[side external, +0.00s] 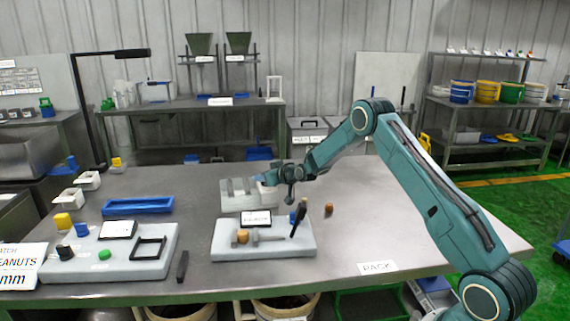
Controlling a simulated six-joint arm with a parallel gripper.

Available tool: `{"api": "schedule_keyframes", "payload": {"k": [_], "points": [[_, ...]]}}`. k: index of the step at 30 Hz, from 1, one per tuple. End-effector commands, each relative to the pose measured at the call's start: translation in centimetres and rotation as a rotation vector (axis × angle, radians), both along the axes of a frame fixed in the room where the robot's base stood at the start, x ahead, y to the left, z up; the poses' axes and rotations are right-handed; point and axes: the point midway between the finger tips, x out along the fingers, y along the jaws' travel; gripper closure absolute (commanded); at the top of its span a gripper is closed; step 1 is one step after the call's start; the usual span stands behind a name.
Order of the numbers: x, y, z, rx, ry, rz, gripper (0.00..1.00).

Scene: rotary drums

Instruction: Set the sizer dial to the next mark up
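I cannot tell for sure which control is the sizer dial, and no marks are readable at this size. The left grey panel (150,268) carries a black knob (66,253), a blue knob (82,230), a yellow knob (63,221) and a green button (104,254). The right grey panel (225,250) carries an orange-brown knob (243,236), a small display (256,218) and a dark upright lever (298,221). My gripper (291,196) hangs above the back of the right panel, apart from the left panel. Its fingers are too small to read.
A pale block with slots (238,200) stands behind the right panel, close to my wrist. A blue tray (137,206) lies behind the left panel. A brown cylinder (328,209) stands right of the lever. A batch sign (22,267) is at far left. The table's right side is mostly clear.

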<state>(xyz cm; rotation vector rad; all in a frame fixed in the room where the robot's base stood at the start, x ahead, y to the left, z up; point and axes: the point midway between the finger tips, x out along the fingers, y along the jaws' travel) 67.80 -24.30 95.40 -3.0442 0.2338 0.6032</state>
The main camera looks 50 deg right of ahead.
Motion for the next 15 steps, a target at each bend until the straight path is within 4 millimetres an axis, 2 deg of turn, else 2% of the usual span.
{"api": "schedule_keyframes", "payload": {"k": [8,15], "points": [[-0.3,0.0,0.0,0.001,0.002,0.000,0.65],[-1.5,0.2,0.6,0.000,0.001,0.000,0.65]]}}
